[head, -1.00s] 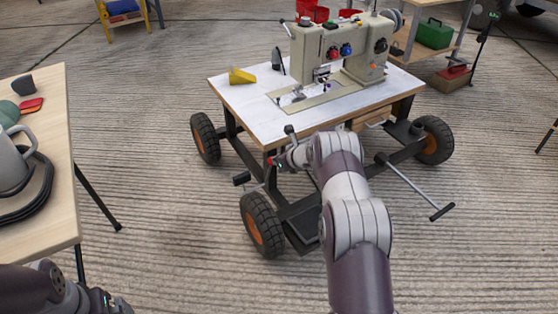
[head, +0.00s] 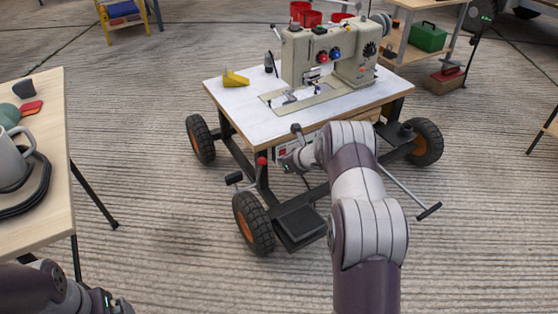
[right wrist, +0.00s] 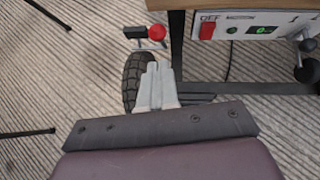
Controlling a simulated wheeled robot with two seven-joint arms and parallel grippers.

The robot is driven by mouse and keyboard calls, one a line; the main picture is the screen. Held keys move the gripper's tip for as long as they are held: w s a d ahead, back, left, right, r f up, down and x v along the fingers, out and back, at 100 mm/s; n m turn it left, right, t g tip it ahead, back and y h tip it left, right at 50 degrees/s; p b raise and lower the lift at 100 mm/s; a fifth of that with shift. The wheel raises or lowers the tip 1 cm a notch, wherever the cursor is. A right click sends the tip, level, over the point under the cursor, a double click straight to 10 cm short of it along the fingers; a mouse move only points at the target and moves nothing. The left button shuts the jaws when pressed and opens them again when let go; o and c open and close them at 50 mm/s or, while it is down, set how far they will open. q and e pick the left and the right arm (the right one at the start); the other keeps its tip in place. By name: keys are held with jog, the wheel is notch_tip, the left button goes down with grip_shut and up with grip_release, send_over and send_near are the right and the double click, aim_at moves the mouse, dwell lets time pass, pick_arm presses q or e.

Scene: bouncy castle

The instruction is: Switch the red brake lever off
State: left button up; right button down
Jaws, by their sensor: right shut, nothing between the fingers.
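The red brake lever shows as a red round knob (head: 262,161) on the near left corner of the wheeled sewing cart (head: 290,135), above the near wheel. In the right wrist view the red knob (right wrist: 157,32) lies just beyond my right gripper (right wrist: 158,68), straight ahead of its tips, beside a dark pedal-like block (right wrist: 134,32). A gap shows between tips and knob in that view; their depth apart is hard to tell. My right gripper is shut and empty. In the head view its tips are hard to make out near the cart corner. Only part of my left arm shows at lower left.
A control panel (right wrist: 240,30) with a red switch (right wrist: 208,30) hangs under the cart top. A long T-handle bar (head: 410,190) sticks out at the cart's front right. A wooden table (head: 55,140) with a grey mug (head: 10,160) stands at left. Open floor lies between.

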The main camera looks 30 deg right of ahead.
jog(key=v, duration=0.2)
jog(key=shift+s+r, duration=0.2)
jog(key=shift+r, duration=0.2)
